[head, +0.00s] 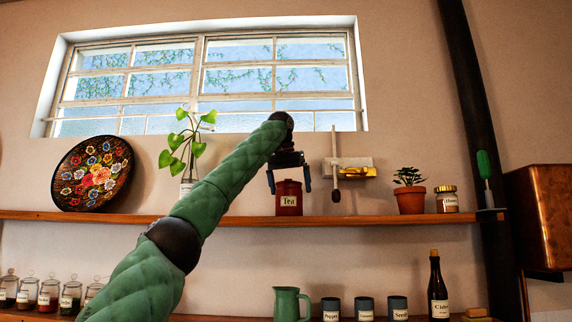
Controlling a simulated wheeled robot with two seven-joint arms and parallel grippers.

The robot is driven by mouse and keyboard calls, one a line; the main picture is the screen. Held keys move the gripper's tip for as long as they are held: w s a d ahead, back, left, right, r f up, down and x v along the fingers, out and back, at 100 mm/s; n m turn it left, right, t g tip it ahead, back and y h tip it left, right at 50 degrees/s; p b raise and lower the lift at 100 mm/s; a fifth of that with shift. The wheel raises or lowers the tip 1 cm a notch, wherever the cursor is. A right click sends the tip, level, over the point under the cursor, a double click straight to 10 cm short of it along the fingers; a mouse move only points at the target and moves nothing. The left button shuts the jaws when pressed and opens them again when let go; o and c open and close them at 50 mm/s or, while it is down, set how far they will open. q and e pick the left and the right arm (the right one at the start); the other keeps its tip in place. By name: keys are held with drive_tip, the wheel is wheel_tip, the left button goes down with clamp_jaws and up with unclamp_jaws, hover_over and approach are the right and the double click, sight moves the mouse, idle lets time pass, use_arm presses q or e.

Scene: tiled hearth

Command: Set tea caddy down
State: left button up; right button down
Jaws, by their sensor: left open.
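The tea caddy (289,202) is a dark red canister with a "Tea" label, standing upright on the upper wooden shelf (350,219). My left gripper (289,186) is above it, pointing down, with its two blue-grey fingers apart on either side of the caddy's top. From this view I cannot tell whether the fingers touch the caddy. My green left arm reaches up from the lower left and hides part of the shelf. My right gripper is not in view.
On the upper shelf, a plant in a white pot (187,187) and a floral plate (92,174) stand left; a terracotta pot (410,200) and small jar (447,203) stand right. A wooden item with a yellow part (357,171) is close right of the gripper. A green jug (288,304) stands below.

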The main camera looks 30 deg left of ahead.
use_arm(q)
drive_tip(key=v, duration=0.9)
drive_tip(key=shift+d, duration=0.1)
drive_tip(key=shift+s+d+r, duration=0.1)
drive_tip(key=shift+s+r, duration=0.2)
drive_tip(key=shift+r, duration=0.35)
drive_tip(key=shift+s+r, duration=0.1)
drive_tip(key=shift+r, duration=0.1)
